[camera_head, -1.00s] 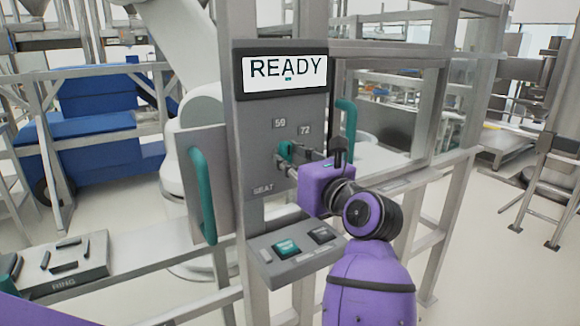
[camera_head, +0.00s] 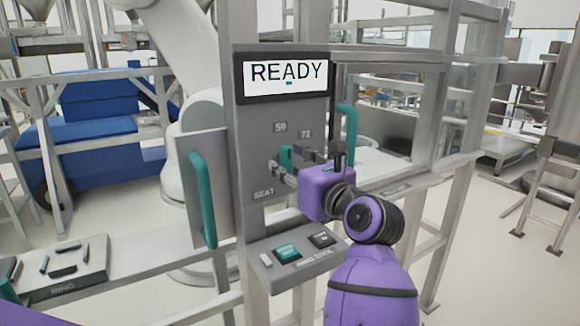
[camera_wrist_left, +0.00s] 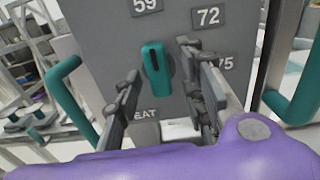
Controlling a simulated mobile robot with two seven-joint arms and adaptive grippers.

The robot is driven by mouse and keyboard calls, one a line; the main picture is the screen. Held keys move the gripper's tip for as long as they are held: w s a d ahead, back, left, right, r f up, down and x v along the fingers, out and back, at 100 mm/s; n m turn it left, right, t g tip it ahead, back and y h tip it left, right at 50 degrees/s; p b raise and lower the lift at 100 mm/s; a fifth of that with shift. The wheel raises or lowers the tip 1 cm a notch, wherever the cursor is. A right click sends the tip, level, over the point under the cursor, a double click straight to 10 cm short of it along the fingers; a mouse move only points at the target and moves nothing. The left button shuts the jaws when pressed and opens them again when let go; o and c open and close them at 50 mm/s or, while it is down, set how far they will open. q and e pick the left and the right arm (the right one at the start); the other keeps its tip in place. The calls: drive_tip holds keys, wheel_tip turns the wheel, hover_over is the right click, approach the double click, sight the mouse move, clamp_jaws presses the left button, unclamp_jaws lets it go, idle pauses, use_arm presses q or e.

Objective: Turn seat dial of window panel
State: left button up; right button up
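The seat dial (camera_head: 286,157) is a small teal knob on the grey window panel (camera_head: 255,130), above the word SEAT. In the left wrist view the dial (camera_wrist_left: 157,70) stands upright. Its dark mark is at the top, pointing between labels 59 and 72, nearer 59. A label ending in 75 is partly hidden by a finger. My left gripper (camera_head: 290,163) is open in front of the dial. In the left wrist view its fingers (camera_wrist_left: 165,100) are spread to either side of the dial, with gaps showing and no clear contact. My right gripper is not in view.
A screen (camera_head: 286,77) on the panel reads READY. Teal handles (camera_head: 203,200) and (camera_head: 349,132) flank the panel. A sloped button box (camera_head: 292,255) juts out below my gripper. A tray with dark bars (camera_head: 62,272) lies at left. Metal frame posts stand to the right.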

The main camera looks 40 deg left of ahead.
use_arm(q)
drive_tip(key=shift+d, duration=0.2)
drive_tip(key=v, duration=1.1)
drive_tip(key=shift+s+d, duration=0.2)
drive_tip(key=shift+d, duration=0.05)
